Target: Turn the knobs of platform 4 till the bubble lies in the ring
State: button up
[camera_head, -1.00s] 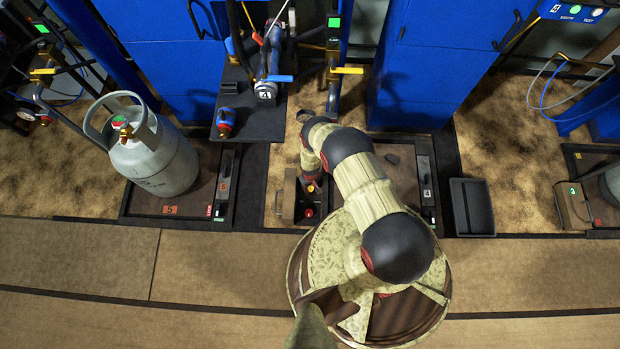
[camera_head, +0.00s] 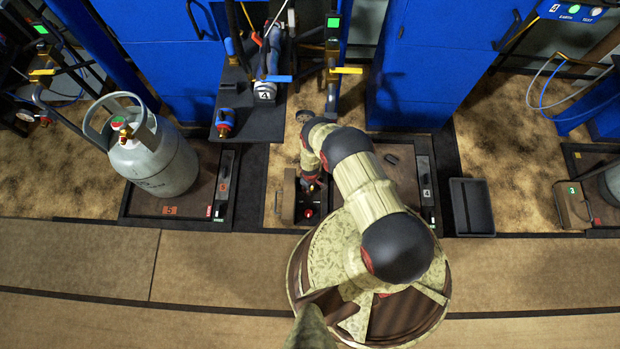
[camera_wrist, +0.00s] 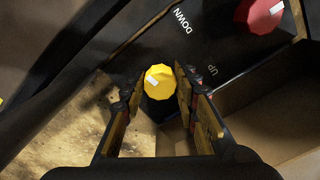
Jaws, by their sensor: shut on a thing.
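In the wrist view, a yellow faceted knob (camera_wrist: 159,82) with a white mark sits between the fingertips of my gripper (camera_wrist: 158,90). My gripper is shut on it. A red knob (camera_wrist: 259,14) stands apart at the upper right, on a dark panel lettered DOWN and UP. In the head view, the red knob (camera_head: 308,213) shows in the small box below my gripper (camera_head: 312,186). Platform 4 (camera_head: 402,180), dark with a strip marked 4, lies partly behind my arm. I cannot make out the bubble or the ring in either view.
A grey gas cylinder (camera_head: 152,155) stands on platform 5 (camera_head: 183,207) to the left. A black tray (camera_head: 472,207) lies right of platform 4. Blue cabinets (camera_head: 440,60) and a dark shelf (camera_head: 258,118) with fittings stand behind. The front floor is clear beside my base.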

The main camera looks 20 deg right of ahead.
jog(key=o, duration=1)
jog(key=shift+o, duration=0.8)
notch_tip(320, 180, up, 12)
